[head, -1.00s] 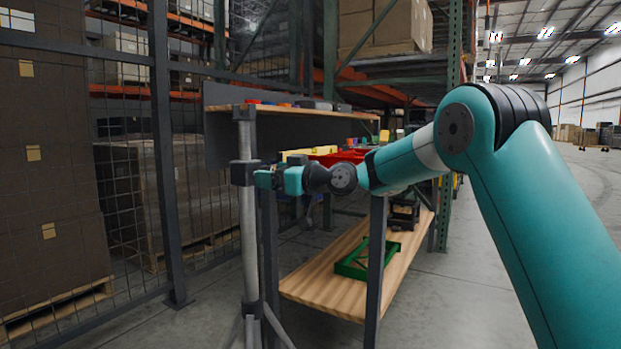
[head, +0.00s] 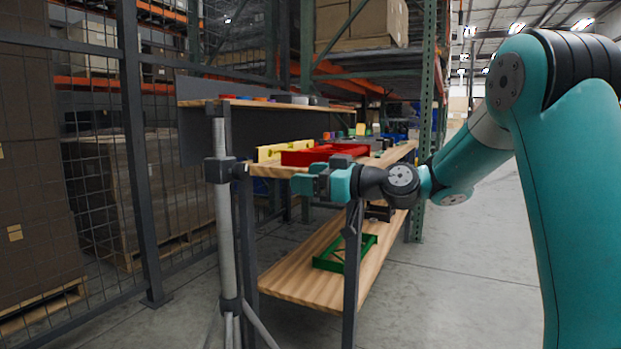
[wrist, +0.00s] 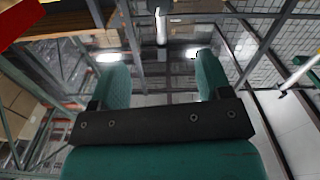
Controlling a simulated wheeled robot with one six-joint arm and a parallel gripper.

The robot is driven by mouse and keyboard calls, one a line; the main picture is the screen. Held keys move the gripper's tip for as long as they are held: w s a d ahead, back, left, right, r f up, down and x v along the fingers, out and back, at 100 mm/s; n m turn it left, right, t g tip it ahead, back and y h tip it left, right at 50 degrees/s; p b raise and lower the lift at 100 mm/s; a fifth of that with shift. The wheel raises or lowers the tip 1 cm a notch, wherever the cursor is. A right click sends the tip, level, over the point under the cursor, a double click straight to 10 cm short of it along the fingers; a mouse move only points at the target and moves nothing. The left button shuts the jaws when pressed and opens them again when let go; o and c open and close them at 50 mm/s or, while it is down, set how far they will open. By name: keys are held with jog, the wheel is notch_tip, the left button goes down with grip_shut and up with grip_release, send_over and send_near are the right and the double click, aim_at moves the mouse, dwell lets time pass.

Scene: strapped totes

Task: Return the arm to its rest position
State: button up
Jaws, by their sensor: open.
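My gripper (head: 300,185) is at the end of my teal arm, in front of the near edge of the wooden workbench in the head view. In the wrist view my gripper (wrist: 160,85) shows two teal fingers spread wide, with nothing between them. Behind the fingers are ceiling lights and racking. The arm reaches in from the right of the head view with its elbow high.
A grey stand (head: 222,200) rises just left of my gripper. On the bench are a red tote (head: 318,154) and a yellow level-like item (head: 284,150). A green tote (head: 345,254) lies on the lower shelf (head: 300,284). Open floor (head: 470,270) lies to the right.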

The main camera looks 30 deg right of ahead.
jog(key=s+a+f+g+p, duration=0.2)
jog(key=s+a+f+g, duration=0.2)
jog(key=s+a+g, duration=0.65)
jog(key=s+a+f+m+g+h+p, duration=0.1)
jog(key=s+a+f+g+h, duration=0.2)
jog(key=s, duration=0.9)
jog(key=s+a+f+m+g+h, duration=0.1)
jog(key=s+f+h, duration=0.3)
jog(key=s, duration=0.7)
notch_tip(320, 180, up, 38)
jog(key=p, duration=3.8)
jog(key=shift+f, duration=0.25)
jog(key=shift+w+d, duration=0.1)
